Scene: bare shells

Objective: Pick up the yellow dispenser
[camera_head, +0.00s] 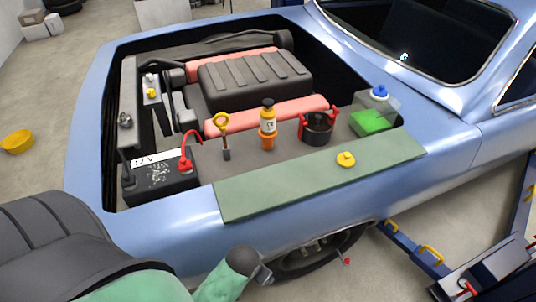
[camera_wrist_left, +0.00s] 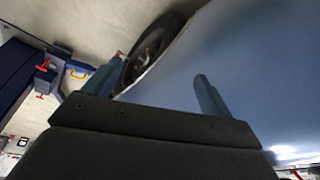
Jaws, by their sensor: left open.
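The yellow dispenser (camera_head: 268,121) is a small bottle with a black cap and a pale label. It stands upright in an orange holder (camera_head: 267,140) in the car's engine bay, in the head view. My left gripper (camera_wrist_left: 160,70) shows in the left wrist view with its two fingers apart and nothing between them. It faces the blue fender and a wheel. In the head view my left arm comes in at the lower left, low beside the fender and well away from the dispenser. My right gripper is not in view.
A yellow-ringed dipstick (camera_head: 222,124) and a black pot with red handles (camera_head: 317,126) flank the dispenser. A battery (camera_head: 160,180) is at left, a green-filled tank (camera_head: 375,112) at right. A green mat (camera_head: 290,187) with a yellow cap (camera_head: 346,159) covers the fender edge.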

